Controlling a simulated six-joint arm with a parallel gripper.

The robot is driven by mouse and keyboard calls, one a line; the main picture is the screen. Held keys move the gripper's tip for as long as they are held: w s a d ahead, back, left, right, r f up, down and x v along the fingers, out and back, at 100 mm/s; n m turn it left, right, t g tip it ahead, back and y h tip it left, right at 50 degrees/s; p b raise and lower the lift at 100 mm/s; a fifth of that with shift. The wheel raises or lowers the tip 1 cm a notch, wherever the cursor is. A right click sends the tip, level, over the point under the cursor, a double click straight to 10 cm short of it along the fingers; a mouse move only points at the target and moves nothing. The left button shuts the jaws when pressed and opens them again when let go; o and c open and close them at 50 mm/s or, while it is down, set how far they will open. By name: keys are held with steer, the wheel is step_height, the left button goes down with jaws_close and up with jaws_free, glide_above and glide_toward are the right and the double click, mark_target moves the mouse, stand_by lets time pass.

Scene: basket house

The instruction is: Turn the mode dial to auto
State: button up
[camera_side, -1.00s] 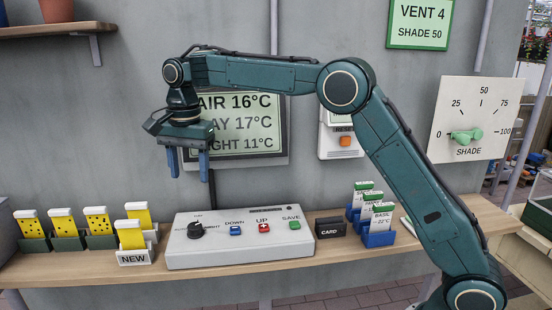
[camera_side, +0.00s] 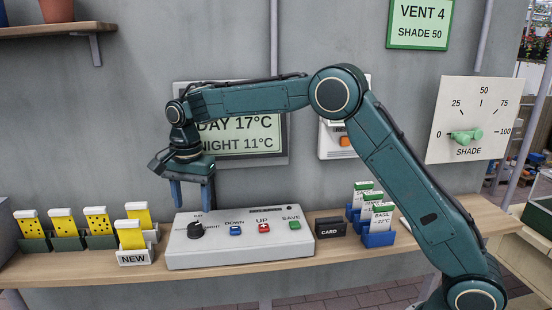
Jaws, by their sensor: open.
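The mode dial (camera_side: 195,231) is a black knob at the left end of the grey control box (camera_side: 240,258) on the shelf. Small printed labels surround it; one to its right seems to end in "NIGHT", and the others are too small to read surely. My gripper (camera_side: 192,208) points down with its two blue fingers apart and empty. Its fingertips are a little above the dial in the picture, and they look apart from it. The display (camera_side: 255,135) behind my arm shows "DAY 17°C" and "NIGHT 11°C"; its top line is hidden by my arm.
Yellow cards in holders (camera_side: 131,235) stand to the left. A dark CARD block (camera_side: 330,227) and seed cards (camera_side: 378,218) stand to the right.

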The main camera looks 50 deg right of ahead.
mark_target(195, 226)
steer(key=shift+f, duration=3.1)
steer(key=c, duration=1)
